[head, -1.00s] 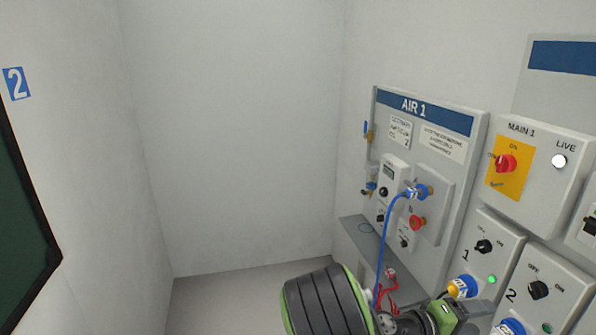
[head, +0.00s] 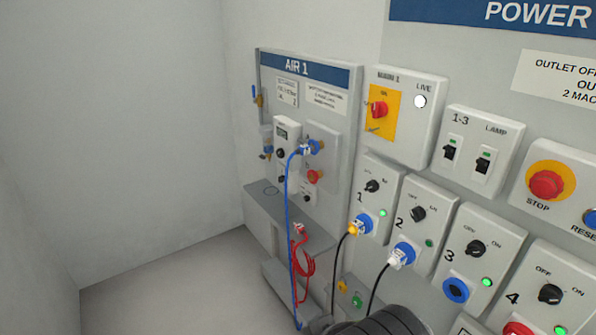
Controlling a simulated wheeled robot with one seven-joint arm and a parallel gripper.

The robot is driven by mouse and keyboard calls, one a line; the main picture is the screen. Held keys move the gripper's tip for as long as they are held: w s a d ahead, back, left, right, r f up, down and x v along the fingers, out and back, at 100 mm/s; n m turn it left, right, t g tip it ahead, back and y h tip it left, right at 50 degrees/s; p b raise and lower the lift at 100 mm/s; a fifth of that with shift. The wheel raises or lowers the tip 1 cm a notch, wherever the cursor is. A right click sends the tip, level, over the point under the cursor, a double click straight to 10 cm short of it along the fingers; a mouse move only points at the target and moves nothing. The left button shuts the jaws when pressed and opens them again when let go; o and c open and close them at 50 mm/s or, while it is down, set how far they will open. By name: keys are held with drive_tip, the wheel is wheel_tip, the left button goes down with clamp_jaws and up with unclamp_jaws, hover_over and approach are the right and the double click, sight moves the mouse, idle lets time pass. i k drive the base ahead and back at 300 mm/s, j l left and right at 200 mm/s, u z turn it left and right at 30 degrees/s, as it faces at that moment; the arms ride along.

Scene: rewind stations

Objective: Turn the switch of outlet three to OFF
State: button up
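Outlet three (head: 503,254) is a light grey box marked 3 on the power panel in the head view, right of centre and low. Its black rotary switch (head: 476,247) sits below the OFF and ON labels. The knob is too small to tell clearly which label it points to. A green lamp (head: 487,282) beside it is lit. Its round blue socket (head: 455,290) has no plug in it. My gripper is out of view.
Outlets one (head: 385,175) and two (head: 428,198) stand to the left with plugged cables hanging down. Outlet four (head: 575,278) is close on the right. A red stop button (head: 546,184) sits above. The AIR 1 board (head: 340,110) with a blue hose (head: 288,210) is farther left.

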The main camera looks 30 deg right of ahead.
sight(476, 248)
drive_tip(key=z, duration=2.15)
